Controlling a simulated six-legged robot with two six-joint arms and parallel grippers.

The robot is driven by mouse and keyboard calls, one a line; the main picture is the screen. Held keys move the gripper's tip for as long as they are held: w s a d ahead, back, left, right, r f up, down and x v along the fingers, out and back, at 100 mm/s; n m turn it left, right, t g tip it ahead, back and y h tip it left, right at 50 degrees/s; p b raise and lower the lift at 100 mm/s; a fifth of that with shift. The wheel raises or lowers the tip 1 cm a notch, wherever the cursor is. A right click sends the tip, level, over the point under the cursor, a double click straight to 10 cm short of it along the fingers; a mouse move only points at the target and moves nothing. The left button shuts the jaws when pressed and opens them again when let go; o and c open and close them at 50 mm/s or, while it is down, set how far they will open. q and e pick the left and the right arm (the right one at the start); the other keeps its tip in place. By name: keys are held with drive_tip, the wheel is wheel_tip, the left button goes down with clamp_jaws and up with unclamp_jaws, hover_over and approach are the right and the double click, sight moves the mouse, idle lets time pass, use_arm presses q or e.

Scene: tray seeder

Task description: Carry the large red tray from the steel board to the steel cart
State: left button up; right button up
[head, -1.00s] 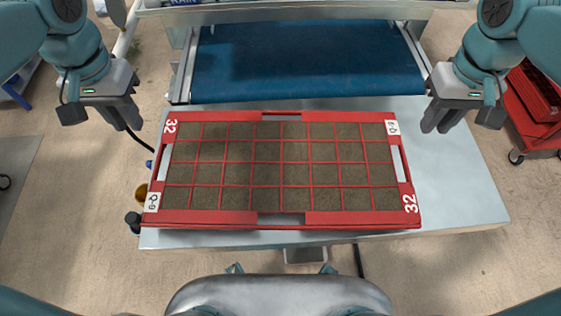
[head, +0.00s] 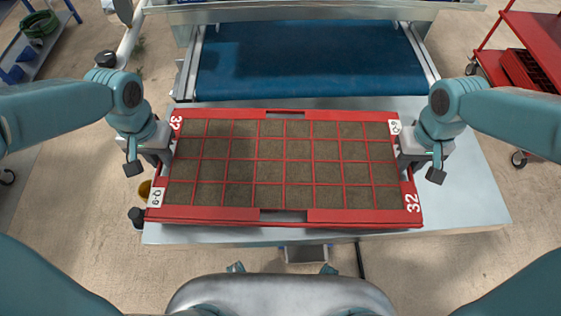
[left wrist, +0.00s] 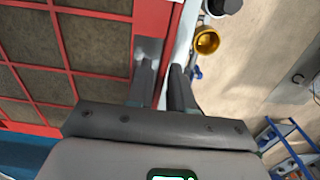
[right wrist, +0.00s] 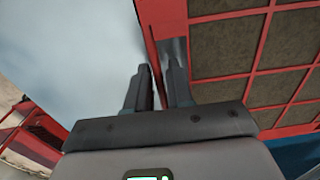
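The large red tray (head: 235,216) lies flat on the steel board (head: 465,190), its cells filled with brown soil. My left gripper (head: 165,162) is at the tray's left end. In the left wrist view its fingers (left wrist: 163,75) are close together around the tray's end wall, one in the handle slot and one outside. My right gripper (head: 408,165) is at the right end. In the right wrist view its fingers (right wrist: 158,75) straddle that end wall the same way. Both look shut on the tray, with the contact faces partly hidden.
A blue conveyor belt (head: 305,62) lies just behind the board. A red cart (head: 515,70) stands at the back right, and a shelf with a green coil (head: 38,25) at the back left. A yellow cup-like part (left wrist: 206,40) sits beside the board's left edge. Floor shows on both sides.

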use_arm(q)
drive_tip(key=shift+f, duration=0.1)
use_arm(e)
drive_tip(key=shift+f, duration=0.1)
use_arm(q)
clamp_jaws()
use_arm(e)
clamp_jaws()
use_arm(q)
drive_tip(key=shift+w, duration=0.1)
use_arm(e)
drive_tip(key=shift+w, duration=0.1)
idle(0.9)
